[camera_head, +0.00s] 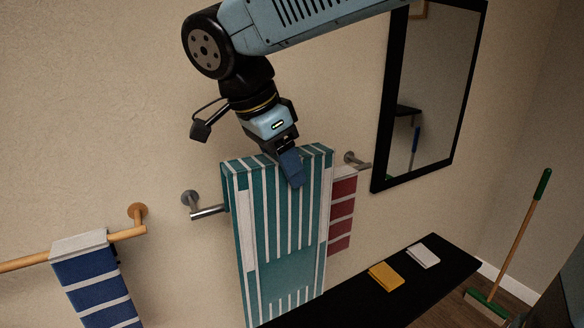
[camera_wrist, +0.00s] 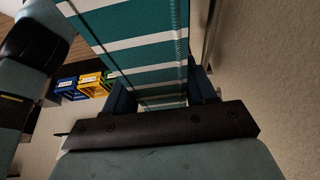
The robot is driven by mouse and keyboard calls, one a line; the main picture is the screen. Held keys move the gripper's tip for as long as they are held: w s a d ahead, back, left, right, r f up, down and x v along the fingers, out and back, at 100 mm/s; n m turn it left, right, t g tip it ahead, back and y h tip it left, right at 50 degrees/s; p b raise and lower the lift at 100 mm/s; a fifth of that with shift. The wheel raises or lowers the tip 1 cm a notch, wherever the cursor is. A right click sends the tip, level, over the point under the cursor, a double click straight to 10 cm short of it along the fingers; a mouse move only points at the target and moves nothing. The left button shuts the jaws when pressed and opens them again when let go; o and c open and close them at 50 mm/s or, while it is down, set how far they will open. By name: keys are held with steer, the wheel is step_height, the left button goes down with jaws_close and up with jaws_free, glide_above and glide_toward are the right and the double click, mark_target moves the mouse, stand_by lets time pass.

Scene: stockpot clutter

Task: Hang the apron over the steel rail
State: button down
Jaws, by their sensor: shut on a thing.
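The teal apron (camera_head: 277,225) with white stripes and a lower panel hangs spread out in front of the steel rail (camera_head: 208,212). Its folded top edge is above the rail's line, and a short back layer shows at its left side. My gripper (camera_head: 291,168) points down and is shut on the apron's top, right of the middle. The apron also shows between the fingers in the wrist view (camera_wrist: 140,45). The apron hides the rail's middle, so I cannot tell whether cloth touches or lies over the rail.
A red-and-white striped cloth (camera_head: 342,210) hangs at the rail's right part. A wooden rail (camera_head: 125,234) with a blue-and-white cloth (camera_head: 92,285) is at left. A black bench (camera_head: 385,305) bears yellow (camera_head: 386,277) and white (camera_head: 423,256) cloths. A mirror (camera_head: 430,90) and broom (camera_head: 520,235) are at right.

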steer(key=shift+w+a+f, duration=0.1)
steer(key=shift+w+a, duration=0.65)
steer(key=shift+w, duration=0.45)
steer(key=shift+w+a+r, duration=0.1)
steer(key=shift+w+a, duration=0.65)
steer(key=shift+w, duration=0.5)
steer(key=shift+w+a+f, duration=0.1)
steer(key=shift+w+a, duration=0.65)
steer(key=shift+w, duration=0.45)
steer(key=shift+f, duration=5.2)
steer(key=shift+c, duration=1.4)
jaws_free()
